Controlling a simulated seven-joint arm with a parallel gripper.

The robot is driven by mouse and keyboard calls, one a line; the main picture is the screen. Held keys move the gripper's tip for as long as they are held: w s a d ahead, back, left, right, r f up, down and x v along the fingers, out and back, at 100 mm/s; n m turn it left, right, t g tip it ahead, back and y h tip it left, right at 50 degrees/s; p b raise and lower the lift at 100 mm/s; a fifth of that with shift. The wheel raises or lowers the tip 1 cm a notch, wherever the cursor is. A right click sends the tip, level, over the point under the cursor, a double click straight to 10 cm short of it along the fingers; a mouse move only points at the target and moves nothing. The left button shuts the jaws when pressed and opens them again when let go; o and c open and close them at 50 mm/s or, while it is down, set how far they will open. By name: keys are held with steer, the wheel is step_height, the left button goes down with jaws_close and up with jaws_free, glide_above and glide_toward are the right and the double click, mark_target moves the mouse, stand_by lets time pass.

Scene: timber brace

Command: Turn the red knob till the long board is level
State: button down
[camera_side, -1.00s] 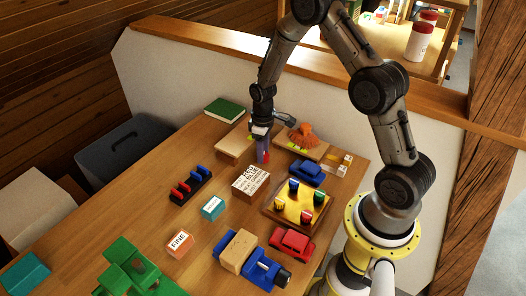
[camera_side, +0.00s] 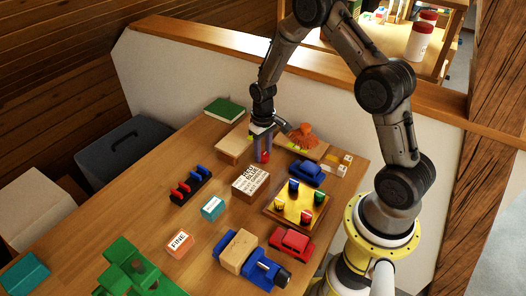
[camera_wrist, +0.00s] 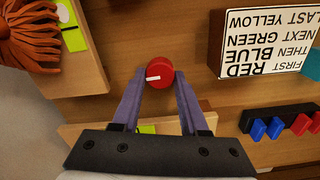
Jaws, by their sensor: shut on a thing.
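The red knob (camera_wrist: 160,72) is round with a white pointer mark and shows between my fingertips in the wrist view. My gripper (camera_wrist: 158,80) points down and is shut on it, one finger on each side. In the side view the knob (camera_side: 264,157) shows just below my gripper (camera_side: 263,150). Pale timber lies on both sides of the gripper: a left piece (camera_side: 233,146) and a right piece (camera_side: 314,151) bearing an orange tufted thing (camera_side: 303,136). My gripper hides the span between them. I cannot tell whether they are one long board, or its tilt.
A lettered block (camera_side: 251,181) stands close in front of the knob. A blue car (camera_side: 307,173), a yellow peg tray (camera_side: 294,208) and a rack of red and blue pegs (camera_side: 190,186) are nearby. A green book (camera_side: 224,109) lies at the back.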

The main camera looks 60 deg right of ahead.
mark_target(263, 154)
steer(key=shift+m, duration=0.6)
steer(key=shift+c, duration=2.2)
jaws_free()
steer(key=shift+r, duration=0.1)
step_height(263, 154, up, 14)
